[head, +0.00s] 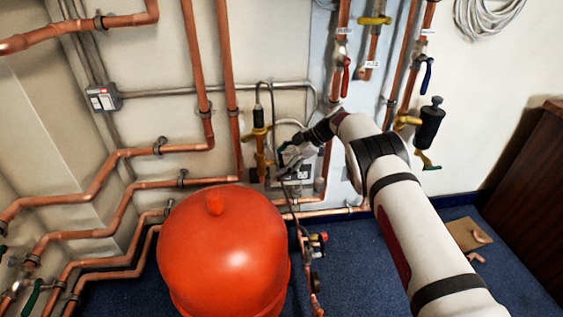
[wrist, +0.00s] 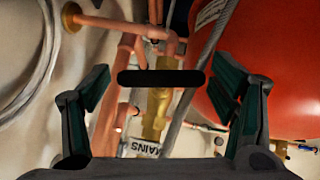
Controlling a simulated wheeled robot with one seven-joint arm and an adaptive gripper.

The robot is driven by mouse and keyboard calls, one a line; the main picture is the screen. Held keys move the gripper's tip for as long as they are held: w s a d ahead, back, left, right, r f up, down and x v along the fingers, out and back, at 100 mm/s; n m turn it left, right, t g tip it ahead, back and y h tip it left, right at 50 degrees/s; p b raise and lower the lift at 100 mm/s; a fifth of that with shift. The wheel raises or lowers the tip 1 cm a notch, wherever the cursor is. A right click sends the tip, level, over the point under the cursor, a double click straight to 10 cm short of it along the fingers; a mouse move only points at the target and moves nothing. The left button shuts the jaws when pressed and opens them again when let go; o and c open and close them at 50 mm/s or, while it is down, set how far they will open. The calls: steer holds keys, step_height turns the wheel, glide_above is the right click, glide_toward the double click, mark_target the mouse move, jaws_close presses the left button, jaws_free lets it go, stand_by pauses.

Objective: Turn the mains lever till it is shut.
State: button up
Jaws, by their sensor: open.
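The MAINS label (wrist: 147,147) shows upside down in the wrist view, beside a brass valve (wrist: 156,110). A black bar (wrist: 161,77), which looks like the mains lever, lies crosswise over the valve and pipes. My gripper (wrist: 161,92) is open, one finger on each side of the bar, with a gap at both ends. I cannot tell how deep the bar sits between the fingers. In the head view my gripper (head: 287,158) is low at the wall, just right of an upright brass fitting (head: 260,145). The lever is not clear there.
A large red vessel (head: 225,250) stands close below and left of my gripper; it fills the upper right of the wrist view. Copper pipes (head: 190,60) line the wall. A red lever (head: 346,77) and a blue lever (head: 427,76) are higher up. Blue carpet (head: 370,260) is mostly open.

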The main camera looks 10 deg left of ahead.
steer(key=v, duration=1.2)
steer(key=shift+c, duration=0.5)
